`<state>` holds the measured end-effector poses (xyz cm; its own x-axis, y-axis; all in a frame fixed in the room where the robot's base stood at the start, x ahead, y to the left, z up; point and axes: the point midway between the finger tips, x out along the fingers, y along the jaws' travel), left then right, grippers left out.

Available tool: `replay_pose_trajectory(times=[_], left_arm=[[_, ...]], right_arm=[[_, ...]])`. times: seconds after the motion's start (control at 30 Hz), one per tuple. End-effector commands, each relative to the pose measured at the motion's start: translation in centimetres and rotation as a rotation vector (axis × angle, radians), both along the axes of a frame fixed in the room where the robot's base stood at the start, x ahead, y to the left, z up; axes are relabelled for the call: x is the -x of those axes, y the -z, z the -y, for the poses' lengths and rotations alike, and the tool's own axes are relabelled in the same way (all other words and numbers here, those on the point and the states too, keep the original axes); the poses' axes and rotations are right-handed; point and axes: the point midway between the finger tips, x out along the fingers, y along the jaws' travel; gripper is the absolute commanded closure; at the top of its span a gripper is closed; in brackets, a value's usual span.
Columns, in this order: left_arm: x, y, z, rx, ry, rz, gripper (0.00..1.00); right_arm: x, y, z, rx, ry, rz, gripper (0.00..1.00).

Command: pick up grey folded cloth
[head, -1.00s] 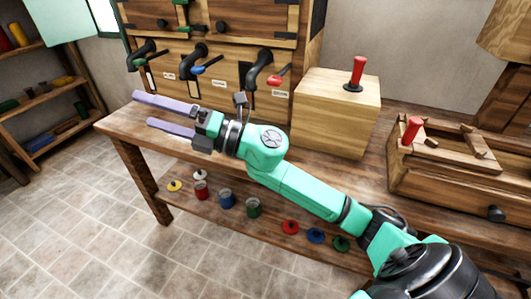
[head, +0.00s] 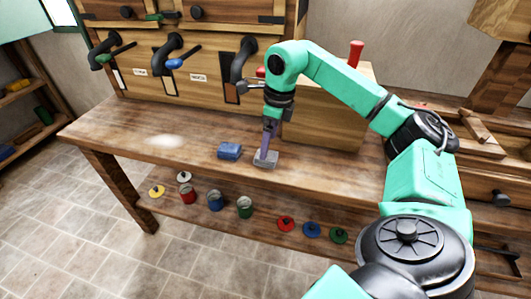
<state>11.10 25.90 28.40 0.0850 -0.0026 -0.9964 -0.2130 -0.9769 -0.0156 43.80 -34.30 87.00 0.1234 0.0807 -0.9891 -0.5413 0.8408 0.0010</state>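The grey folded cloth (head: 268,162) lies on the wooden bench top, near its front edge. My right gripper (head: 266,152) points down from above, with its purple fingers at the cloth. One finger overlaps the cloth, and part of the cloth is hidden behind it. The fingers line up in this view, so I cannot tell whether they are open or shut on the cloth. The cloth appears to rest on the bench. My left gripper is not in view.
A wooden box (head: 325,125) stands behind on the right. Jars and coloured discs sit on the lower shelf.

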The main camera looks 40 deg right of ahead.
Motion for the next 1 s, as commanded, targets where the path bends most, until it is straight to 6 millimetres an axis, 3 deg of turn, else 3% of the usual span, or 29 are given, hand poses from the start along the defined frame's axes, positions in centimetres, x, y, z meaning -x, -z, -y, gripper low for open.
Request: replay_pose_trajectory(times=[0.27, 0.5, 0.57, 0.73, 0.77, 1.0], left_arm=[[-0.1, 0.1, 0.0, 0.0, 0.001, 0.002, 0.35], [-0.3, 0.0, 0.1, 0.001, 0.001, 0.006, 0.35], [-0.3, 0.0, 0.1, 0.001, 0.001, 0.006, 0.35], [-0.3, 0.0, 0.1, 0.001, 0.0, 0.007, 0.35], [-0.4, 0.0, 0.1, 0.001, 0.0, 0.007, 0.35], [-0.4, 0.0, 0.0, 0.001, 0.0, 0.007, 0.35]], right_arm=[[-0.7, 4.7, 0.0, -0.001, -0.001, -0.002, 0.05], [-0.8, 5.2, 0.0, -0.001, -0.001, 0.002, 0.05], [-0.8, 5.2, 0.0, -0.001, -0.001, 0.002, 0.24], [-0.8, 5.2, -0.1, -0.002, -0.001, 0.001, 0.89], [-0.8, 5.2, -0.1, -0.001, -0.001, 0.002, 0.95], [-0.8, 5.1, -0.1, -0.001, -0.001, 0.002, 0.96]])
